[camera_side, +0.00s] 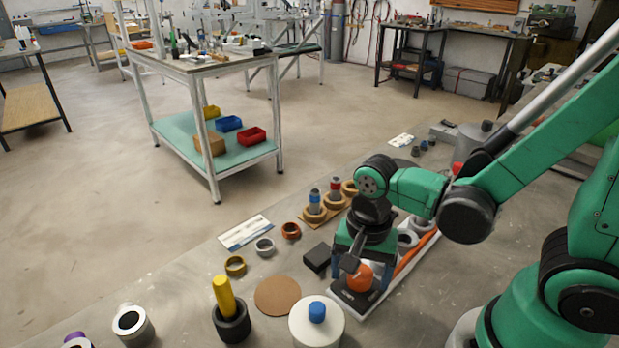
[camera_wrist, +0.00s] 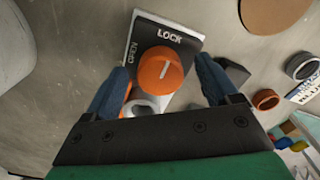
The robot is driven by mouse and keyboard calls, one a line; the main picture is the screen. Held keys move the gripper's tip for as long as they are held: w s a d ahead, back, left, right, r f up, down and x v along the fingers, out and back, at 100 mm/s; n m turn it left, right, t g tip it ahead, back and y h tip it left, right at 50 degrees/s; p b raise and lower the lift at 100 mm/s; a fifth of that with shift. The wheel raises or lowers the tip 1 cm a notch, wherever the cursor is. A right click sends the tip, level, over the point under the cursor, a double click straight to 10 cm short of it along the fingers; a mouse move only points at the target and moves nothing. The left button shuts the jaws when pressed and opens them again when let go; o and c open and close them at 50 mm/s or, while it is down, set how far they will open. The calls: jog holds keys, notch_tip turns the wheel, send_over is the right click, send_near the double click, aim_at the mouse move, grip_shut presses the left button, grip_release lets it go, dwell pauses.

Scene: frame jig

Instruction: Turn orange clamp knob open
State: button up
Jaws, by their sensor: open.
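The orange clamp knob (camera_side: 359,277) sits on a dark plate at the near end of the jig (camera_side: 341,306). In the wrist view the knob (camera_wrist: 153,75) carries a short white line that points toward the word LOCK (camera_wrist: 169,36). The word OPEN (camera_wrist: 132,53) is printed to the left of the knob. My gripper (camera_wrist: 161,66) is open, with one blue finger on each side of the knob and a visible gap to it in this view. In the side view my gripper (camera_side: 361,283) is low over the knob; finger contact cannot be told.
A black block (camera_side: 317,257) lies close left of my gripper. A brown disc (camera_side: 278,296), a white cylinder with a blue knob (camera_side: 316,325) and a black cup with a yellow rod (camera_side: 231,318) stand nearby. Several rings lie on the bench to the left.

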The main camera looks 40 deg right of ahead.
grip_shut()
jog(key=shift+n, duration=0.3)
jog(key=n, duration=0.3)
jog(key=shift+n, duration=0.3)
jog(key=n, duration=0.4)
jog(key=shift+n, duration=0.3)
jog(key=n, duration=0.4)
jog(key=shift+n, duration=2.5)
